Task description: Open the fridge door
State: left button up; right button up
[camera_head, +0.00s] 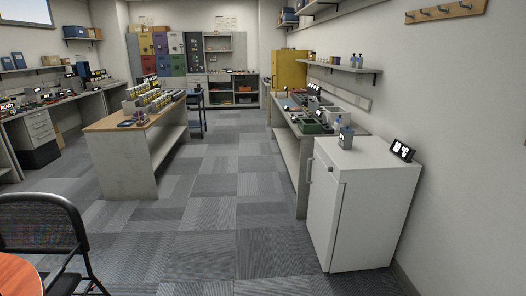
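A small white fridge (358,205) stands on the right, against the right wall and at the near end of the long workbench. Its door (323,208) faces left toward the open floor and looks shut. A slim vertical handle (310,170) shows near the top of the door, at its far edge. A small bottle-like item (346,138) and a dark sign with white marks (402,151) stand on the fridge top. Neither of my grippers shows in the head view.
A wood-topped island (128,165) with a row of items stands left of centre. A dark chair (45,235) and a round reddish table (18,275) are at the near left. The carpeted floor (215,240) in front of the fridge door is clear. A wall shelf (345,68) hangs above the right workbench.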

aim_at(327, 193)
jog(key=i, duration=3.45)
jog(key=z, duration=2.4)
